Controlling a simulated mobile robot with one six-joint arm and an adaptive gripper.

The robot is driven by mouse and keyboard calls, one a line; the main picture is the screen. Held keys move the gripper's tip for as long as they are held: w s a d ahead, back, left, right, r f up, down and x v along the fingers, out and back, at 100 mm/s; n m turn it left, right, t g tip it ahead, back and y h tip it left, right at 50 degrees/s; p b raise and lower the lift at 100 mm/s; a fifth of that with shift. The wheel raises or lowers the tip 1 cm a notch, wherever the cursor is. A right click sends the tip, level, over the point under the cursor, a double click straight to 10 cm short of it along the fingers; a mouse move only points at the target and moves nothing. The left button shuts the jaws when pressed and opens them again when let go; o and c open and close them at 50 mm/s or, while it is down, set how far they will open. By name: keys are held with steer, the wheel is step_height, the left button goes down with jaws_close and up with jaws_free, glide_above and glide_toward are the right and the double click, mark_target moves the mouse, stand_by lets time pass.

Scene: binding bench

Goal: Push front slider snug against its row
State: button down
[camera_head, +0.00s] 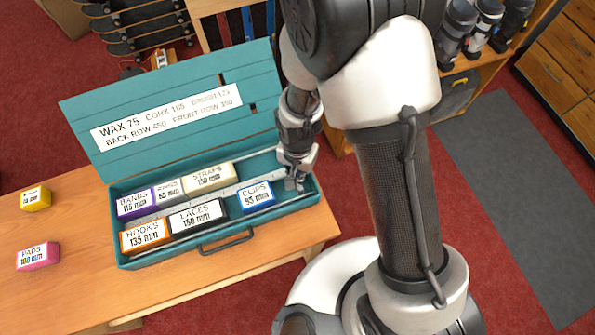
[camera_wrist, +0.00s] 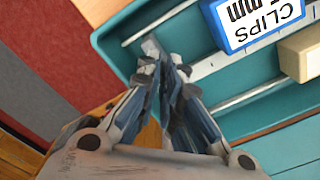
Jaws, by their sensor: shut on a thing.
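The front slider, a small grey piece (camera_head: 290,184), is by the front rail near the right end of the teal box (camera_head: 122,258). My gripper (camera_head: 294,172) is shut on it, and the fingers hide part of it. The slider also shows at the fingertips in the wrist view (camera_wrist: 151,47). In the front row, the orange HOOKS block (camera_head: 145,237), black LACES block (camera_head: 198,217) and blue CLIPS block (camera_head: 256,195) stand left to right. A narrow gap shows between LACES and CLIPS. The slider stands apart from CLIPS, to its right.
The back row holds purple BANDS (camera_head: 135,204), a grey block (camera_head: 168,192) and cream STRAPS (camera_head: 209,178). The open lid (camera_head: 170,90) stands behind. A yellow block (camera_head: 36,198) and pink PADS block (camera_head: 38,256) lie on the bench, left. A handle (camera_head: 226,243) juts from the box front.

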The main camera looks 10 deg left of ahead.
stand_by(0.5)
steer(key=s+a, duration=0.2)
steer(key=a, duration=0.1)
steer(key=s+a, duration=0.1)
steer(key=a, duration=0.2)
steer(key=s+a, duration=0.2)
steer(key=a, duration=0.1)
steer(key=shift+s+a, duration=0.25)
steer(key=shift+s, duration=0.1)
steer(key=c, duration=2)
jaws_free()
steer(key=shift+o, duration=0.2)
step_height(320, 180, up, 12)
